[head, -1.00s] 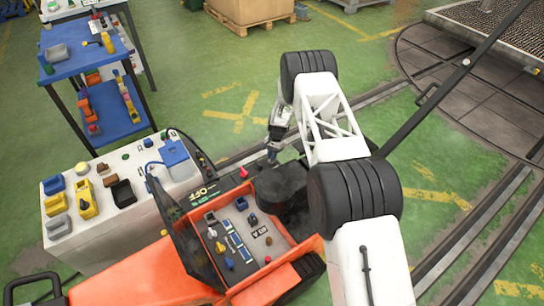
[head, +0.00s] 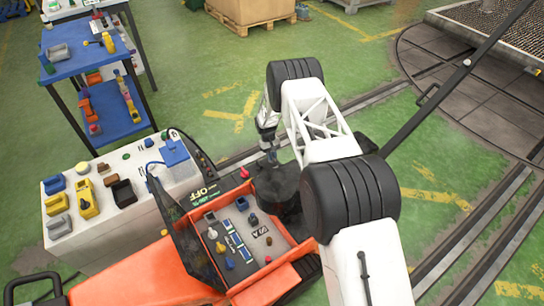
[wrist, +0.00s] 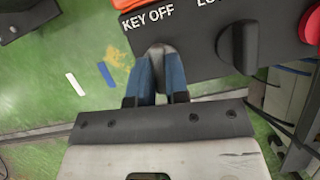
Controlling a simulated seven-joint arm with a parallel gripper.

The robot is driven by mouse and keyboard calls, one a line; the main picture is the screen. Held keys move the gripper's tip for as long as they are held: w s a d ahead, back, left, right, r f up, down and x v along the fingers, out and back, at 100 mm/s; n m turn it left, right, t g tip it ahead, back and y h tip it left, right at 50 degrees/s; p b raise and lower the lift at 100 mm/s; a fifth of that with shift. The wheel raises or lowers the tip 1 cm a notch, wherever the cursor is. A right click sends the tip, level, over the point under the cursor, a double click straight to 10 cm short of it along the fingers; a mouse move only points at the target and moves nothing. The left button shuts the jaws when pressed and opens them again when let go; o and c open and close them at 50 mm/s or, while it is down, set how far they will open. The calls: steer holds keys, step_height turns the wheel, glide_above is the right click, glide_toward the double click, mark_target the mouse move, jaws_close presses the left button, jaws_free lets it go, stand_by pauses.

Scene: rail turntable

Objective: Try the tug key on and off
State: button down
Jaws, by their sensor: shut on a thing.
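The tug key (wrist: 158,54) is a grey rounded piece at the dark control panel (wrist: 198,45), just under the white words KEY OFF in the wrist view. My gripper (wrist: 157,88) has its two blue fingers closed on the key from either side. The fingers hide much of the key, so I cannot tell whether it is seated in the panel. The orange tug (head: 150,272) fills the lower middle of the head view. There, my gripper (head: 270,161) is small beside the tug's far end, and the key cannot be made out.
A black knob (wrist: 238,46) stands right of the key, with a red button (wrist: 312,27) beyond it. An open tray (head: 275,243) of small parts is on the tug. A white bench (head: 85,250) with several coloured parts and a blue shelf cart (head: 75,62) stand left.

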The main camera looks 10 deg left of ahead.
steer(key=shift+n, duration=0.6)
steer(key=shift+h, duration=0.3)
steer(key=c, duration=1.1)
jaws_free()
steer(key=shift+r, duration=0.15)
steer(key=shift+v, duration=3.8)
